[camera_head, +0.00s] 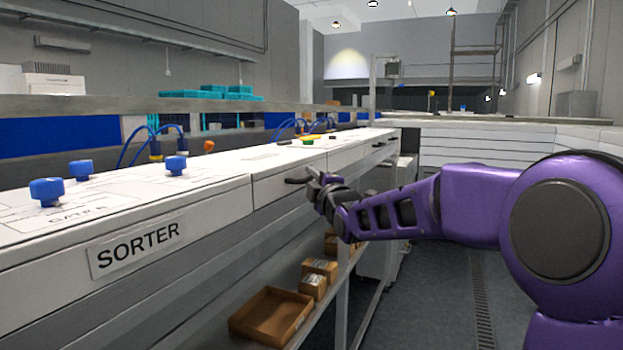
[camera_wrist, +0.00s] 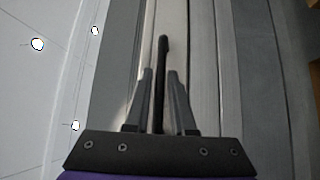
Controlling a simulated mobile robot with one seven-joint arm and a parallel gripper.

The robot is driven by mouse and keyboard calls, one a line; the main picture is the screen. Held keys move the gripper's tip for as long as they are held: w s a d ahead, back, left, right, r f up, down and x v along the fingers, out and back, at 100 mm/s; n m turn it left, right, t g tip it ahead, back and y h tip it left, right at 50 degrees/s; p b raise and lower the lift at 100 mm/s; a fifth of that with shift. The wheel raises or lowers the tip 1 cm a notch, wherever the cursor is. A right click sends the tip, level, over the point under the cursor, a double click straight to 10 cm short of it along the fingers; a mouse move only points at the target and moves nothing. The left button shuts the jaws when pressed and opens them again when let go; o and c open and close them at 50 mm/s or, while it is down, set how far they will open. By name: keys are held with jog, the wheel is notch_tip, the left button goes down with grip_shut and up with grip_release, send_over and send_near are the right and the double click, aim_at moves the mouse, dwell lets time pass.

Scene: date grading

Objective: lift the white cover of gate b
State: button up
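The white sorter top (camera_head: 225,186) runs along the left in the head view. Faint lettering that seems to read GATE B (camera_head: 78,215) is printed on its near panel. A black bar handle (camera_head: 297,181) sticks out from the front of the white cover section (camera_head: 283,192) past that panel. My gripper (camera_head: 318,183) is at this handle, at the sorter's front edge. In the wrist view my gripper (camera_wrist: 160,73) has its fingers apart, with the black handle (camera_wrist: 163,50) lined up between them. Gaps show on both sides of the handle.
Blue knobs (camera_head: 47,191) stand on the near panel. A second dark handle (camera_head: 379,145) is farther along the front. Brown boxes (camera_head: 272,316) sit on a low shelf beneath. The floor (camera_head: 425,300) to the right is clear.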

grip_shut()
dwell(1.1)
